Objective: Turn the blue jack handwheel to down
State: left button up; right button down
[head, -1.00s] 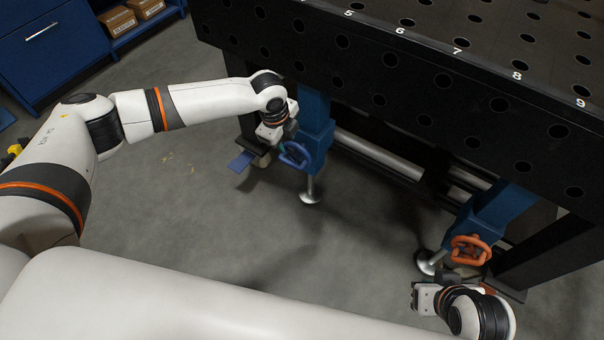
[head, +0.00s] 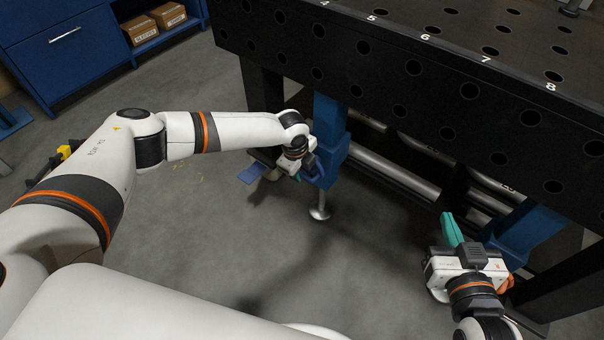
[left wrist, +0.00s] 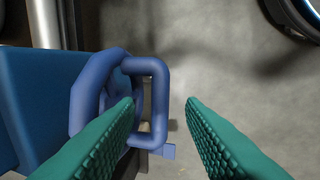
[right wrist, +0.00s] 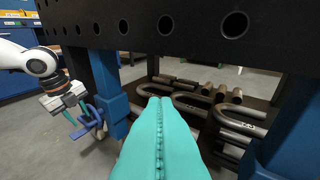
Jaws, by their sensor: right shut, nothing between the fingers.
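The blue jack handwheel (head: 316,176) is on the blue jack leg (head: 330,135) under the table edge. In the left wrist view the handwheel (left wrist: 158,75) shows as a blue loop at centre left. My left gripper (left wrist: 160,103) is open there, with a bar of the loop between its green fingers; contact cannot be told. In the head view my left gripper (head: 287,170) partly covers the wheel. The right wrist view also shows the handwheel (right wrist: 90,122) beside the left gripper's fingers. My right gripper (head: 450,222) is shut and empty, well right of the blue wheel.
The black perforated table (head: 420,90) overhangs the wheels. An orange handwheel (head: 506,285) is mostly hidden behind my right gripper. Bent pipes (right wrist: 220,112) lie on a shelf under the table. The grey floor (head: 350,260) between my arms is clear.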

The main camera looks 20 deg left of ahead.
pick_arm(q)
jog(key=shift+w+f, duration=0.1)
jog(key=shift+f, duration=0.55)
pick_arm(e)
jog(key=shift+w+a+r+t, duration=0.15)
jog(key=shift+r+t, duration=0.25)
jog(key=shift+r, duration=0.15)
jog(key=shift+w+a+r+t, duration=0.1)
jog(key=shift+r+t, duration=0.3)
jog(key=shift+r, duration=0.1)
pick_arm(q)
grip_shut()
